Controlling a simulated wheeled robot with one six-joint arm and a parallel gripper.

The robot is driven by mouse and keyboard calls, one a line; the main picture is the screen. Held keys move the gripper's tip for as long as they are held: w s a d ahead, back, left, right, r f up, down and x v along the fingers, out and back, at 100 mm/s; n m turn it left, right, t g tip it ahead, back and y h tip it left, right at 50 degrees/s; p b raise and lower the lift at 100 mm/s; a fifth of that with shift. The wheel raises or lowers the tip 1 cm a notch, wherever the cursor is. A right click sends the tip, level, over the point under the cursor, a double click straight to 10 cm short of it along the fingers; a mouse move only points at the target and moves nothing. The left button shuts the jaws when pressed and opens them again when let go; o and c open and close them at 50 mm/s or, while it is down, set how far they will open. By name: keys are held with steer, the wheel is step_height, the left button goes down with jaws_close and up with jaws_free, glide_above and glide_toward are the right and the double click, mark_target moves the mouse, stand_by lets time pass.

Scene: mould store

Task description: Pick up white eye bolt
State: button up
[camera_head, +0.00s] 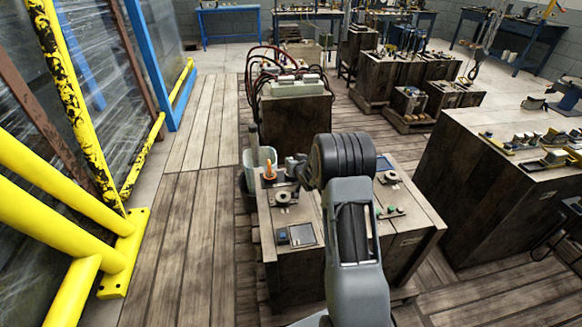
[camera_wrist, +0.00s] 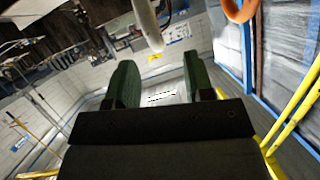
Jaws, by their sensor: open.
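A pale, rounded upright piece (camera_wrist: 149,26) shows at the top of the wrist view, beyond and between my finger pads. It may be the white eye bolt, but its top is cut off by the frame and I see no clear ring. My gripper (camera_wrist: 158,80) has two green pads set well apart, with nothing between them. In the head view my dark, ribbed wrist hides the gripper and part of the bench. A small light grey piece (camera_head: 291,165) stands just left of the wrist; I cannot tell whether it is the eye bolt.
Around my arm lie a round disc (camera_head: 284,197), a dark-screened box (camera_head: 301,234) and small green-topped parts (camera_head: 391,211). Yellow rails (camera_head: 60,190) stand left.

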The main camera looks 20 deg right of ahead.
steer(key=shift+x, duration=2.05)
steer(key=shift+s+f, duration=0.1)
steer(key=shift+f, duration=0.05)
steer(key=shift+c, duration=0.5)
jaws_close()
